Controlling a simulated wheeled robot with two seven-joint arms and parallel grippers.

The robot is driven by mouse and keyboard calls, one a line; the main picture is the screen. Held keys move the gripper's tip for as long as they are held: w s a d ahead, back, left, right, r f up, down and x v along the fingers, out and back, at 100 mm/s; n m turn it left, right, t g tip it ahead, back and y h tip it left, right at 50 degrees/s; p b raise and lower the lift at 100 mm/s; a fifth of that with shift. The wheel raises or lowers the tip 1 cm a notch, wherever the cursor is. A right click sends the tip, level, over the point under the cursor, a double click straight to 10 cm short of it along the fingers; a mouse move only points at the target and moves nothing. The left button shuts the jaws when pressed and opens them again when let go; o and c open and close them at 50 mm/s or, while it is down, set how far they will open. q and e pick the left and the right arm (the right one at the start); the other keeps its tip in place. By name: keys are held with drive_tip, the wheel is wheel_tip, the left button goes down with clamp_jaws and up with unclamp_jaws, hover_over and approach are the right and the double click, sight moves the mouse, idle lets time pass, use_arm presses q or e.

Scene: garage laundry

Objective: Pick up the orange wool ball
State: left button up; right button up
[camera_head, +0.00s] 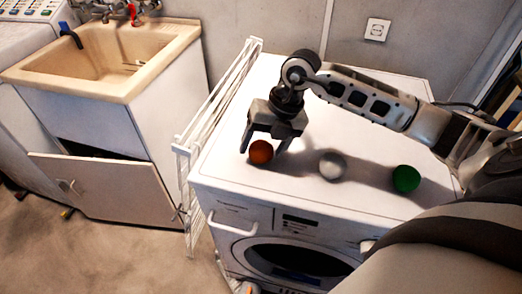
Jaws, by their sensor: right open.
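The orange wool ball (261,153) sits on the white top of a front-loading washing machine, near its left front corner. My right gripper (264,146) points down over the ball. Its two fingers are apart, one to the left of the ball and one to the right. It is open, and I cannot tell whether a finger touches the ball. My left gripper is not in view.
A grey-white ball (332,165) and a green ball (405,179) lie to the right on the washing machine (220,170). A white folding rack (217,104) stands against its left side. A beige sink (103,58) on a cabinet is further left.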

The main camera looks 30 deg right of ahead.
drive_tip(key=c, duration=1.1)
drive_tip(key=shift+r, duration=0.1)
